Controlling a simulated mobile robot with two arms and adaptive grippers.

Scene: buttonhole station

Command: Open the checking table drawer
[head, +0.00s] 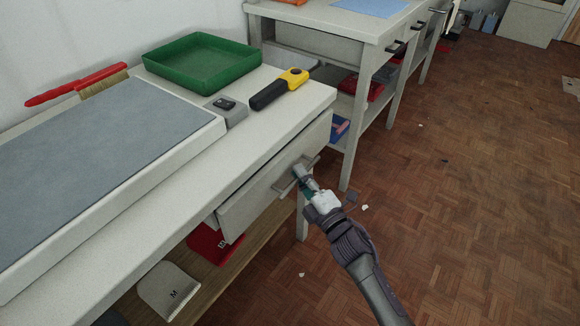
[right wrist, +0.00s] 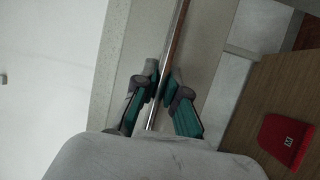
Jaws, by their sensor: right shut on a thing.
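The checking table (head: 110,235) is white and runs along the left in the head view. Its drawer (head: 245,200) has a pale front under the tabletop's right end. My right gripper (head: 299,172) is at the drawer's metal handle (head: 312,161). In the right wrist view the gripper (right wrist: 162,88) has one finger on each side of the handle bar (right wrist: 179,35), shut on it. The drawer front looks to stand slightly out from the table; how far is hard to tell. The drawer's inside is hidden. My left gripper is not in view.
On the tabletop are a grey mat (head: 100,165), a green tray (head: 200,62), a yellow-black tool (head: 279,89) and a red-handled brush (head: 80,84). A lower shelf (head: 220,275) holds red and white pieces. Another table (head: 340,22) stands behind. The floor at right is mostly clear.

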